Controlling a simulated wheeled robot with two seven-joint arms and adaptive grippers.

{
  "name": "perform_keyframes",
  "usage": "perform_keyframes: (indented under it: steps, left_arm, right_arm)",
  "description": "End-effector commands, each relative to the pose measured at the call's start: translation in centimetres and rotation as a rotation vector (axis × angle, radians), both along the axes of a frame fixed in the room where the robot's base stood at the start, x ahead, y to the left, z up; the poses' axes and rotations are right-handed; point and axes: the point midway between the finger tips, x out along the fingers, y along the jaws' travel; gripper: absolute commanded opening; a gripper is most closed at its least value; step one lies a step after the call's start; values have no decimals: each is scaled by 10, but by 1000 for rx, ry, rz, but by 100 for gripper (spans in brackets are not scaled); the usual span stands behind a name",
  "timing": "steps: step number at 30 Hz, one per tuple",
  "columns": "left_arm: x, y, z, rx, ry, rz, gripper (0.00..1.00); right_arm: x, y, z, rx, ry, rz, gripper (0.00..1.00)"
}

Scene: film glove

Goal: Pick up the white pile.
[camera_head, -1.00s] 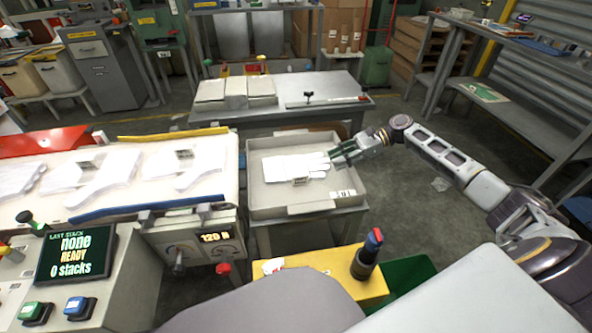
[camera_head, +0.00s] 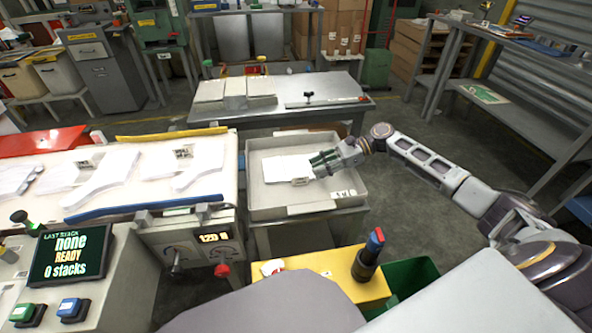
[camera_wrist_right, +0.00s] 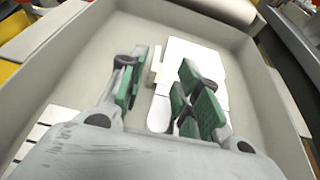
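The white pile (camera_head: 283,168), a flat stack of white gloves, lies in the grey tray (camera_head: 275,212) in the head view. A small pale tag sits at its front edge. My right gripper (camera_head: 320,164) is over the pile's right end and hides that part. In the right wrist view the gripper (camera_wrist_right: 163,92) is open, with its green-padded fingers apart. The pile (camera_wrist_right: 195,62) shows between and beyond the fingers, partly covered by the right-hand ones. I cannot tell whether the fingers touch it. My left gripper is not in view.
The tray's raised walls surround the pile. A conveyor (camera_head: 130,197) with white glove shapes stands close on the left. A yellow box (camera_head: 325,262) with a dark red-and-blue-topped handle stands in front. A metal table (camera_head: 330,88) with white stacks stands behind.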

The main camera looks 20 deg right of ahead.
Motion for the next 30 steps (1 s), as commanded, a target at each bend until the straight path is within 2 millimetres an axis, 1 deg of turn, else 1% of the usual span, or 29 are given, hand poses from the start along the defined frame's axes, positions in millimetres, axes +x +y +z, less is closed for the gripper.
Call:
perform_keyframes:
  steps: [6,14,18,25,30]
  left_arm:
    - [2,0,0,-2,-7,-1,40]
    - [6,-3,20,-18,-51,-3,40]
    - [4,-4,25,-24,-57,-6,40]
    - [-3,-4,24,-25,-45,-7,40]
    - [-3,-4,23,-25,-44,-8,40]
  right_arm:
    - [0,10,-6,0,0,1,33]
    - [2,34,-17,1,-2,2,33]
    - [5,44,-20,1,-1,1,33]
    - [5,47,-21,0,0,0,33]
    - [5,47,-21,0,0,0,33]
